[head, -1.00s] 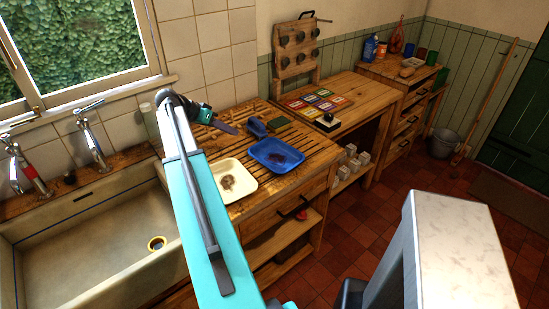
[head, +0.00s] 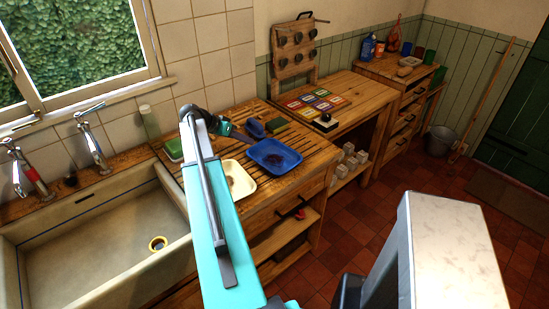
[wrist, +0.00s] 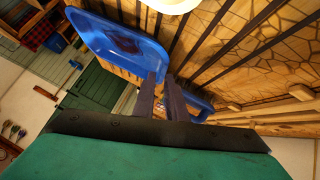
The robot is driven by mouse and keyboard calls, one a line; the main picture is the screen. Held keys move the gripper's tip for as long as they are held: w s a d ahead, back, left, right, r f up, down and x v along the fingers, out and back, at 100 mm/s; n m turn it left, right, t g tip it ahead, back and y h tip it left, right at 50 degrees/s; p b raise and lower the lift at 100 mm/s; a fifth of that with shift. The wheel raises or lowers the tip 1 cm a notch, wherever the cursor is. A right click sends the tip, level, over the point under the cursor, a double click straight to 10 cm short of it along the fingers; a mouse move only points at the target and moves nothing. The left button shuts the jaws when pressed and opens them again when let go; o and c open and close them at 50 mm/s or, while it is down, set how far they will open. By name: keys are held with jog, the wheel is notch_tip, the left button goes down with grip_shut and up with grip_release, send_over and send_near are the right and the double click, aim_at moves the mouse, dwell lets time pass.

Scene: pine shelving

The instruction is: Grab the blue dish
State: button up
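The blue dish (head: 288,161) lies on the slatted wooden drainboard, right of a white dish, with a dark smear inside. In the wrist view the blue dish (wrist: 105,38) fills the upper left, seen at a steep tilt. My gripper (head: 252,139) is at the dish's upper-left corner in the head view. In the wrist view my gripper (wrist: 161,80) shows two dark fingers with a narrow gap between them. Their tips are at the dish's near corner and rim. I cannot tell whether they touch it.
The white dish (head: 246,187) sits close by on the left. The sink (head: 100,235) is at left. A pale-topped surface (head: 455,240) stands at front right.

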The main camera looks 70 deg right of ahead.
dwell(0.4)
jog(key=shift+p+x, duration=0.85)
jog(key=shift+x, duration=0.1)
jog(key=shift+p+x, duration=0.7)
jog(key=shift+x, duration=1)
jog(key=shift+w, duration=0.1)
grip_shut()
jog(key=shift+r, duration=0.1)
